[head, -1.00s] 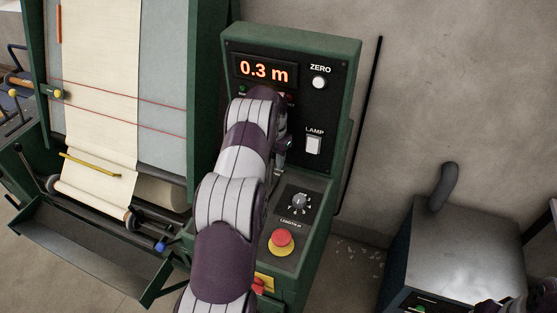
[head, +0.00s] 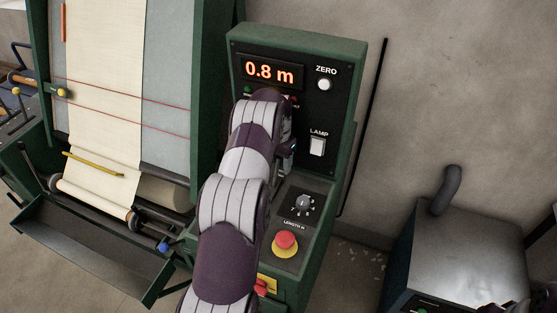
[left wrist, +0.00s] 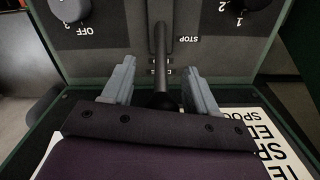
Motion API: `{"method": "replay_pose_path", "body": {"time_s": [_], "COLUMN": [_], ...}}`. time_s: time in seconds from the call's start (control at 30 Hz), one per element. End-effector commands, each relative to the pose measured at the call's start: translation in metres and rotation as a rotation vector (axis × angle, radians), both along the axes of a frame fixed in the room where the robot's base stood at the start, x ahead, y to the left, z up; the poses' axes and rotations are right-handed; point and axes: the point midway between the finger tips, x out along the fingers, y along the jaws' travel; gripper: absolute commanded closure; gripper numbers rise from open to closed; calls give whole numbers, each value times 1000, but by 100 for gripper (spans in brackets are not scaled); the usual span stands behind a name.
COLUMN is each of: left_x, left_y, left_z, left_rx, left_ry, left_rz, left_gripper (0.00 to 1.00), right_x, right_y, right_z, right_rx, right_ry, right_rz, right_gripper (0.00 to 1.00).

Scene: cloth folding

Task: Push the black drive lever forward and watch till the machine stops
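In the left wrist view, the black drive lever (left wrist: 160,62) is a dark rod beside the word STOP. My left gripper (left wrist: 161,85) has its two grey fingers apart, one on each side of the lever, with gaps visible. In the head view, my left arm covers much of the green console and hides the lever; only part of the left gripper (head: 288,152) shows, its fingertips hidden. The console display (head: 269,71) reads 0.8 m in orange. The machine (head: 214,100) stands left of it with a cream cloth (head: 105,95) running down it.
The console has a ZERO button (head: 324,84), a LAMP switch (head: 317,146), a length dial (head: 303,204) and a red stop button (head: 285,242) close to my left arm. A metal cabinet (head: 465,245) stands at the right. Bare floor lies between it and the console.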

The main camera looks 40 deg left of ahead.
Motion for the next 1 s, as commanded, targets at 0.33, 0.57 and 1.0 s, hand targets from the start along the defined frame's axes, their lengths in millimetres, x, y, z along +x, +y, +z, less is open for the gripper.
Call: {"method": "replay_pose_path", "body": {"time_s": [0.33,0.57,1.0], "left_x": [2,2,2], "left_y": [1,1,1], "left_z": [9,59,127], "left_rx": [3,3,1], "left_ry": [-7,-7,-3], "left_rz": [0,0,0], "left_gripper": [42,42,42], "right_x": [0,0,0], "right_y": [0,0,0], "right_z": [4,39,103], "right_rx": [0,0,0], "right_ry": [0,0,0], "right_rz": [0,0,0], "right_gripper": [33,33,33]}}
